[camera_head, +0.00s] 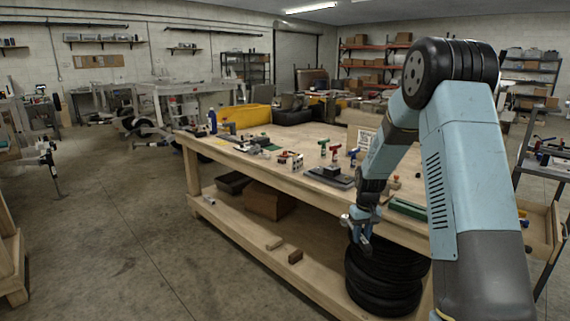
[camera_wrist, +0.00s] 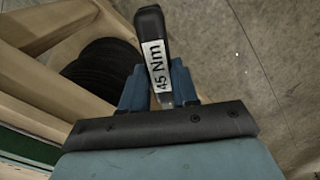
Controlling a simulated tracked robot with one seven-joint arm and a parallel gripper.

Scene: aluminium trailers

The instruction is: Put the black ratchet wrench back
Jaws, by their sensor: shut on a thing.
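The black ratchet wrench (camera_wrist: 152,32) shows in the wrist view as a black handle with a white "45 Nm" label. My gripper (camera_wrist: 158,84) is shut on it, with one blue finger on each side. The handle points away from the gripper, and the part close to the palm is hidden. In the head view my gripper (camera_head: 361,234) hangs just off the front edge of the wooden workbench (camera_head: 315,225), a little below its top. The wrench is too small to make out clearly there.
Black tyres (camera_head: 384,282) are stacked below my gripper at the bench. The lower shelf holds a cardboard box (camera_head: 269,201).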

